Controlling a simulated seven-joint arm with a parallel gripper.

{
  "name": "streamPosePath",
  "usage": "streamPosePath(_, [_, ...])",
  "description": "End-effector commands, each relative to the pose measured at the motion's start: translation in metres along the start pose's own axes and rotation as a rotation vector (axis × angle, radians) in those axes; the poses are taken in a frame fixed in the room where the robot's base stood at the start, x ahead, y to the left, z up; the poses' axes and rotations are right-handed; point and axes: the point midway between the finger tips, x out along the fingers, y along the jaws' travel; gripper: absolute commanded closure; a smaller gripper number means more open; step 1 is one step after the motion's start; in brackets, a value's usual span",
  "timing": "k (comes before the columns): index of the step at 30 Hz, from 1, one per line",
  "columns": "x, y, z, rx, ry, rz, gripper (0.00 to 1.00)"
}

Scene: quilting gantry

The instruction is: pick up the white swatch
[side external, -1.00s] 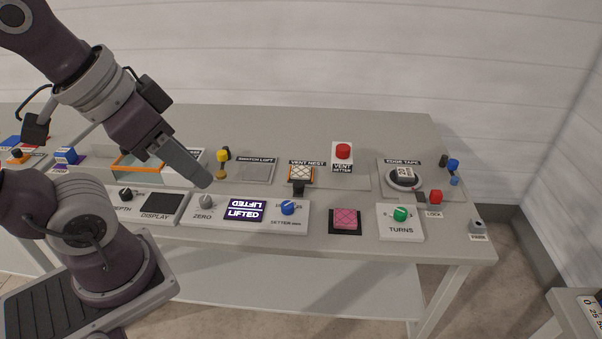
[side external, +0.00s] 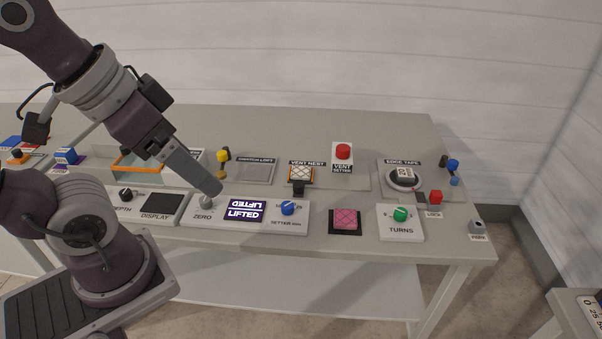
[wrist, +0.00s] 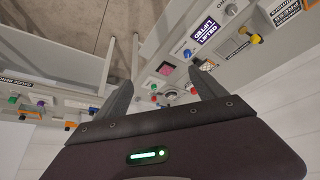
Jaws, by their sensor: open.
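The white swatch (side external: 301,173), marked with orange lines, sits on the dark vent nest stand (side external: 299,188) in the middle of the table in the side external view. My gripper (side external: 213,188) is to its left, above the ZERO knob, apart from the swatch and pointing down and right. In the wrist view my gripper (wrist: 161,76) has its two fingers spread with nothing held between them.
A red vent setter button (side external: 343,151) stands behind the swatch. A blue knob (side external: 288,208), the purple LIFTED display (side external: 244,211) and a pink pad (side external: 345,218) lie in front. A yellow knob (side external: 222,156) stands upright behind my gripper. The edge tape roll (side external: 403,176) is at right.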

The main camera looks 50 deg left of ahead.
Motion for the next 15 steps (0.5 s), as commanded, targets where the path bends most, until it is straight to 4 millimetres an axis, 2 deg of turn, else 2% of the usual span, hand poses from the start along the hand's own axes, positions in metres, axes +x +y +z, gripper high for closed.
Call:
streamPosePath(2, [0.0,0.001,-0.017,-0.093,-0.029,0.023,0.2])
streamPosePath(4, [0.005,-0.001,-0.05,-0.286,-0.087,0.059,0.2])
streamPosePath(5, [0.01,-0.004,-0.069,-0.397,-0.118,0.073,0.2])
streamPosePath(6, [0.02,-0.01,-0.096,-0.56,-0.16,0.086,0.2])
streamPosePath(8, [0.042,-0.025,-0.135,-0.806,-0.219,0.086,0.2])
streamPosePath(9, [0.061,-0.038,-0.159,-0.967,-0.254,0.076,0.2])
streamPosePath(11, [0.096,-0.062,-0.19,-1.201,-0.295,0.045,0.2])
streamPosePath(12, [0.122,-0.079,-0.207,-1.349,-0.318,0.015,0.2])
streamPosePath(14, [0.165,-0.108,-0.227,-1.564,-0.339,-0.043,0.2])
streamPosePath(15, [0.196,-0.129,-0.235,-1.698,-0.347,-0.088,0.2])
